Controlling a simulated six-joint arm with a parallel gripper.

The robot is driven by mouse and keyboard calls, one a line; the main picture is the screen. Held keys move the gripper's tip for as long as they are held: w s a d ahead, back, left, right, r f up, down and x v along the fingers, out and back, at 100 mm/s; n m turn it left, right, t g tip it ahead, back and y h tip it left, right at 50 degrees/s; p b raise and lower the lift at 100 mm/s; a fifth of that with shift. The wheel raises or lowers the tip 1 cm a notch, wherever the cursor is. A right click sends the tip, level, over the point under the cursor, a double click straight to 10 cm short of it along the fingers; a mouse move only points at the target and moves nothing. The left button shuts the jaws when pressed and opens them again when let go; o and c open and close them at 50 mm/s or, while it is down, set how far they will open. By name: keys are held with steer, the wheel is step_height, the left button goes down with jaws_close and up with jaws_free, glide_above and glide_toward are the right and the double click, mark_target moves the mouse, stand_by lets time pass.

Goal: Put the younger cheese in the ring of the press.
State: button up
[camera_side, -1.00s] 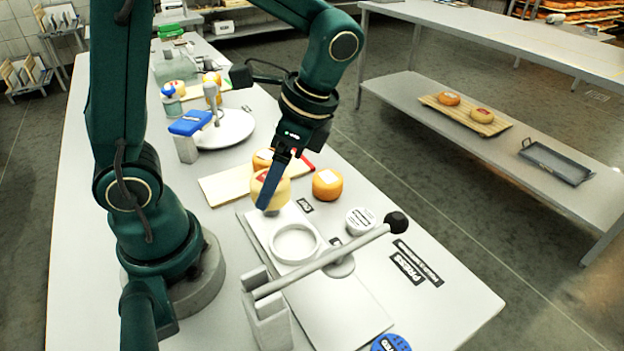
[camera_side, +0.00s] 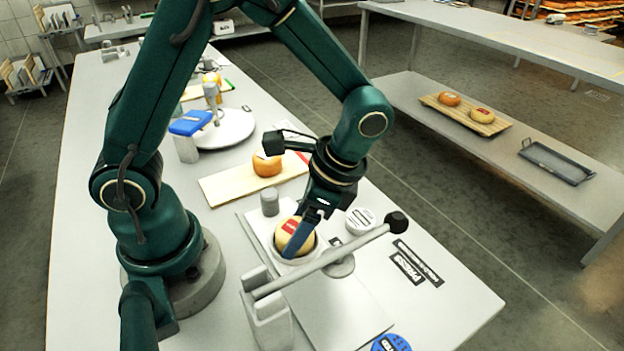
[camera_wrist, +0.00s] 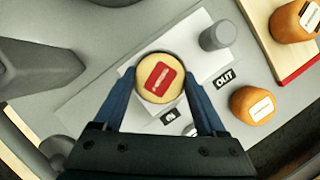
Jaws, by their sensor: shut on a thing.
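A pale yellow cheese wheel (camera_side: 291,233) with a red label is between the blue fingers of my gripper (camera_side: 297,240), which is shut on it. The cheese also shows in the wrist view (camera_wrist: 160,78), label up. I cannot tell whether the cheese rests on the bottom of the ring. One orange cheese (camera_side: 266,166) stands on a wooden board (camera_side: 222,188). Another orange cheese (camera_wrist: 252,105) is near the OUT label in the wrist view; my gripper hides it in the side view.
The press lever (camera_side: 330,258) with a black knob passes close in front of my gripper. A grey cylinder (camera_side: 270,202) stands behind the ring. A white round lidded tub (camera_side: 361,220) is to the right.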

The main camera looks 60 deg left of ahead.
steer(key=shift+f, duration=0.1)
steer(key=o, duration=1.2)
steer(key=v, duration=1.2)
steer(key=r+n+t+h, duration=0.1)
steer(key=n+t+h, duration=0.2)
steer(key=n+t, duration=0.55)
glide_above(278, 230)
steer(key=shift+r+t, duration=0.25)
